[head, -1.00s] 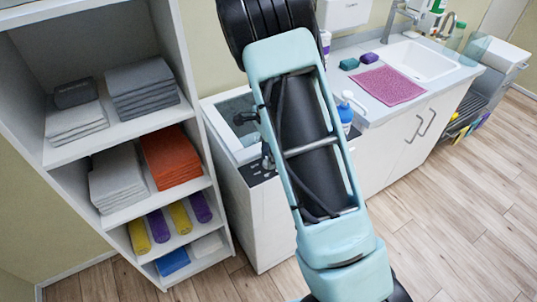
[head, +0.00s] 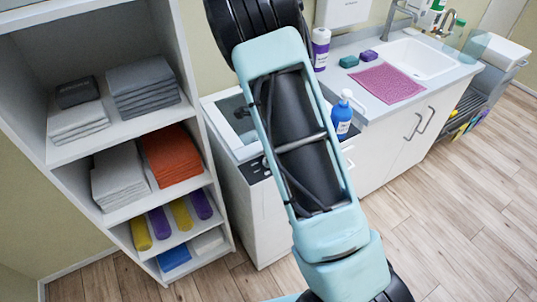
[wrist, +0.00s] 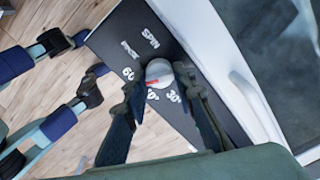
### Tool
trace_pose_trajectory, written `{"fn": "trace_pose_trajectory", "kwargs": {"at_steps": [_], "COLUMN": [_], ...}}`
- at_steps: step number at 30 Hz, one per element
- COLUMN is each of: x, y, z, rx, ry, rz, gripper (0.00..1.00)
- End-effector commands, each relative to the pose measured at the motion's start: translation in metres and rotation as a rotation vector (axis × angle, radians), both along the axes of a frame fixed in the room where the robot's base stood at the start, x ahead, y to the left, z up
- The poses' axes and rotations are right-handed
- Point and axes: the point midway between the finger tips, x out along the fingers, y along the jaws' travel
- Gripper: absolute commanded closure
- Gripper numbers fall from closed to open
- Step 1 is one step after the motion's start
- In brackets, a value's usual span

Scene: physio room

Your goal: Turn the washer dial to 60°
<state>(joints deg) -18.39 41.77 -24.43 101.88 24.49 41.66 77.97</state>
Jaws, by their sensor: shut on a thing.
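The washer dial (wrist: 158,71) is a pale round knob with a red mark on its lower-left edge in the wrist view. The mark points roughly toward the 40° label (wrist: 152,95), which a finger partly hides. The 60° label (wrist: 128,73) is left of the dial; SPIN and a blurred label are above. My gripper (wrist: 159,75) has a finger on each side of the dial and is shut on it. In the head view my arm hides the gripper and the dial. The white washer (head: 268,225) stands behind my arm.
A shelf unit (head: 217,218) with folded towels and rolls stands close left of the washer. The wooden floor at right is clear.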

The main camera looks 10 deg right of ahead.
Motion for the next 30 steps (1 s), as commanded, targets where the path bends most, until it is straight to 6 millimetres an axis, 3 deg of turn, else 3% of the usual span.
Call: {"fn": "trace_pose_trajectory", "kwargs": {"at_steps": [2, 3, 8, 19, 30], "x": [0.001, 0.001, 0.001, 0.001, 0.001], "y": [0.0, 0.0, 0.0, 0.0, 0.0], "z": [0.001, 0.001, 0.0, 0.007, 0.08], "rx": [0.0, 0.0, 0.0, 0.0, 0.0], "ry": [-0.003, -0.003, -0.002, -0.002, -0.006], "rz": [0.0, 0.0, 0.001, 0.002, 0.002], "gripper": [1.0, 0.75, 0.58, 0.58, 0.58]}}
